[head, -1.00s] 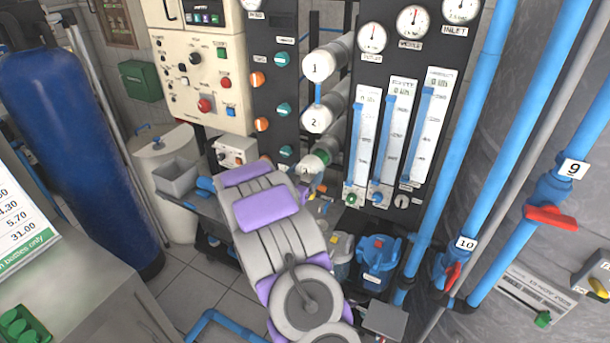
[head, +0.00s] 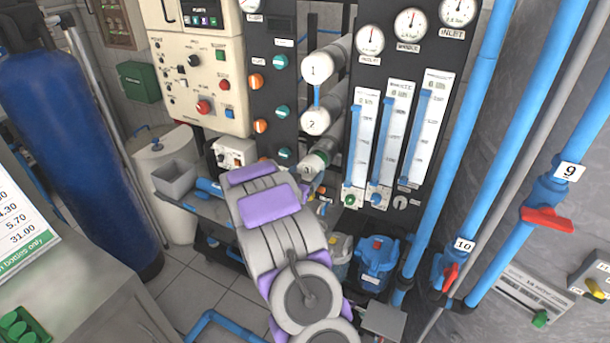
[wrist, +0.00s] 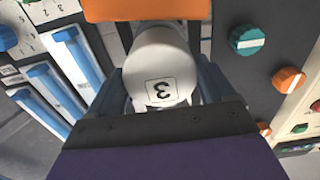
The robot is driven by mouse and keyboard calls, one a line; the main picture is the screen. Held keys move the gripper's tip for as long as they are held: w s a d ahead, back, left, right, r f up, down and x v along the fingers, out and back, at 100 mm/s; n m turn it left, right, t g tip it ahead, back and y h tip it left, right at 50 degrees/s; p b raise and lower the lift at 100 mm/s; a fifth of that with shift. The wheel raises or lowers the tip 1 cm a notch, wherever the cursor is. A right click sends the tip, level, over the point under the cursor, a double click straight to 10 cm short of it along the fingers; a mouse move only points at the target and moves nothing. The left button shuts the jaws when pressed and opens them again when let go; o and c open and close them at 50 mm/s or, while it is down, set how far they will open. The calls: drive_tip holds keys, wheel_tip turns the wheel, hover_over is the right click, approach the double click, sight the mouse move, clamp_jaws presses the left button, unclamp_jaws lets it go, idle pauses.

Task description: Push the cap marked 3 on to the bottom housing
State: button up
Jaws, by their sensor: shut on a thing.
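The white cap marked 3 (wrist: 160,75) fills the middle of the wrist view, its label upside down there. My gripper (wrist: 165,90) is shut on it, with a finger on each side. In the head view the cap (head: 311,170) shows just beyond the end of my arm, at the front of the bottom housing (head: 325,150). The cap is in line with the housing. My arm hides part of the cap, and I cannot tell whether it is fully seated.
Housings marked 1 (head: 318,68) and 2 (head: 315,121) lie above. The flow meter panel (head: 395,130) is to the right and the knob panel (head: 270,90) to the left. A cart (head: 205,208) with a grey bin (head: 175,180) stands below left. Blue pipes (head: 480,130) run at far right.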

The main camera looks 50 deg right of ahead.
drive_tip(key=shift+d, duration=0.3)
drive_tip(key=shift+w+d+r, duration=0.1)
drive_tip(key=shift+w+d, duration=0.05)
drive_tip(key=shift+d, duration=0.15)
drive_tip(key=shift+p+x, duration=0.95)
drive_tip(key=shift+x, duration=0.15)
idle(1.2)
drive_tip(key=o, duration=0.9)
drive_tip(key=p+v, duration=0.2)
drive_tip(key=v, duration=1.5)
drive_tip(key=shift+a, duration=0.2)
